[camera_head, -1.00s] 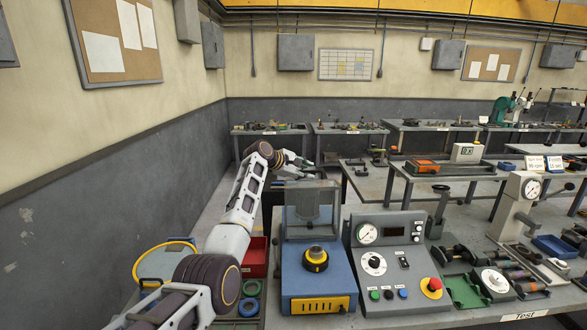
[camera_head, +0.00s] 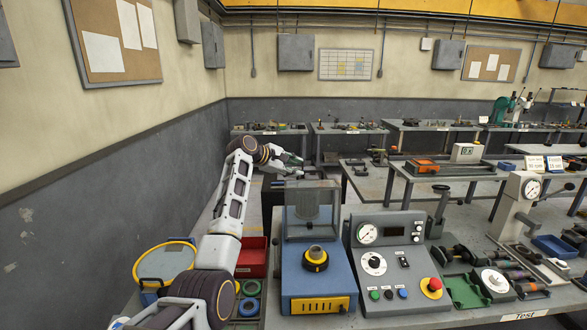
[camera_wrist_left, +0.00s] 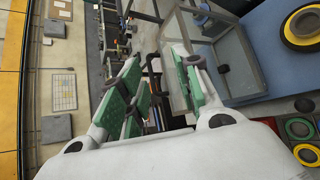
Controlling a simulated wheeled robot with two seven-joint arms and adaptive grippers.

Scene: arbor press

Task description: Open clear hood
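The clear hood (camera_head: 313,205) is a see-through box with a grey frame. It stands at the back of the blue press base (camera_head: 292,285), and the black and yellow round fixture (camera_head: 315,258) in front of it is uncovered. My left gripper (camera_head: 296,165) is behind and above the hood in the head view, apart from it as far as I can tell. In the left wrist view its green-padded fingers (camera_wrist_left: 155,75) are spread with nothing held between them. The hood's framed panel (camera_wrist_left: 232,62) shows just right of the right finger. My right gripper is not in view.
A control panel (camera_head: 389,255) with a red stop button stands right of the base. A red bin (camera_head: 252,258), coloured rings (camera_head: 249,307) and a yellow-rimmed round container (camera_head: 165,264) are to the left, near my left arm. A wall runs along the far left.

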